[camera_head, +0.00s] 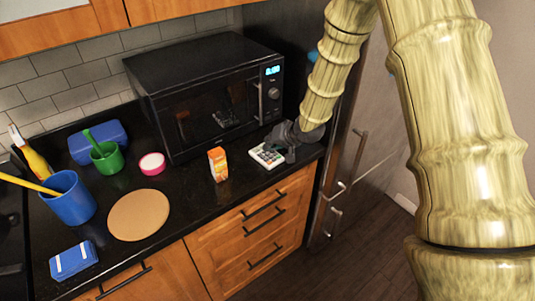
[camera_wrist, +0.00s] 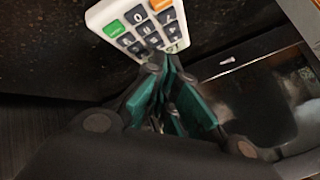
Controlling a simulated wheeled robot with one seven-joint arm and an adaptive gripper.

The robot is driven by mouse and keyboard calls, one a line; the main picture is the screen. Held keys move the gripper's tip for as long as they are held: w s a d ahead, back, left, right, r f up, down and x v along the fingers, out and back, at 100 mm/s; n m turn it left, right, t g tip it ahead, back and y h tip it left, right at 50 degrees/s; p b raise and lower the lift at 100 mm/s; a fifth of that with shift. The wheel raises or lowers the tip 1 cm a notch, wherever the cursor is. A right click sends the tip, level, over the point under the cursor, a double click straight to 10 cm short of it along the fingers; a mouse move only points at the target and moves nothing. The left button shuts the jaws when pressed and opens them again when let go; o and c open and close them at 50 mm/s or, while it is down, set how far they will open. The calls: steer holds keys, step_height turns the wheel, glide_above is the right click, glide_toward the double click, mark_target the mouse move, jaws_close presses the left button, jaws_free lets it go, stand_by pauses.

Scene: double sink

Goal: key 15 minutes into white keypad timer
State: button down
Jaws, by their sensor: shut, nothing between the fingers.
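The white keypad timer (camera_head: 267,155) lies on the black countertop in front of the microwave's right end. In the wrist view the timer (camera_wrist: 124,52) shows dark keys, a green key, orange keys and a small greenish display at its near right corner. My gripper (camera_head: 290,148) is at the timer's right side in the head view. In the wrist view my gripper (camera_wrist: 165,66) has its fingertips together and empty, at the timer's near edge by the display. I cannot tell whether the tips touch the timer. The display's digits are too small to read surely.
The black microwave (camera_head: 210,95) stands behind the timer. An orange carton (camera_head: 218,164) stands to its left. Farther left are a cork mat (camera_head: 139,215), a pink-rimmed tub (camera_head: 153,164), a green cup (camera_head: 107,158) and a blue cup (camera_head: 70,199). The counter's front edge is close to the timer.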

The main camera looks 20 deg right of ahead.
mark_target(270, 153)
step_height(270, 153, up, 5)
steer(key=p, duration=0.4)
stand_by(0.7)
